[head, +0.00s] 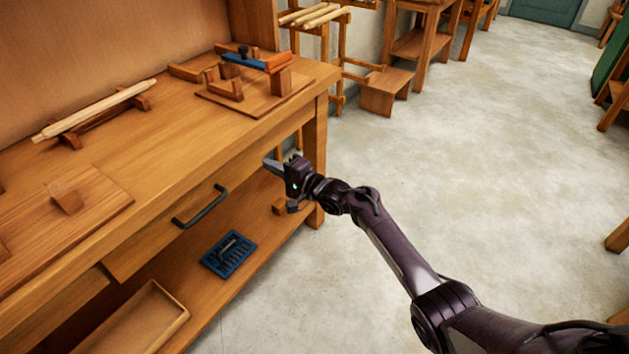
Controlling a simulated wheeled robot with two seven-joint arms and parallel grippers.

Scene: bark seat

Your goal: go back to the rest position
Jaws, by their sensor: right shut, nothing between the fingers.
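My right gripper (277,164) is shut and empty. It hangs in front of the wooden workbench (215,136), near its right front corner and a little below the top edge. My right arm reaches in from the lower right. My left gripper is not in this view.
On the bench top are a pale wooden rod (95,109) on a rest and a wooden fixture (257,97) with a blue and orange piece. A drawer handle (201,206) sticks out in front. A blue tray (229,254) lies on the lower shelf. The floor (480,150) to the right is clear.

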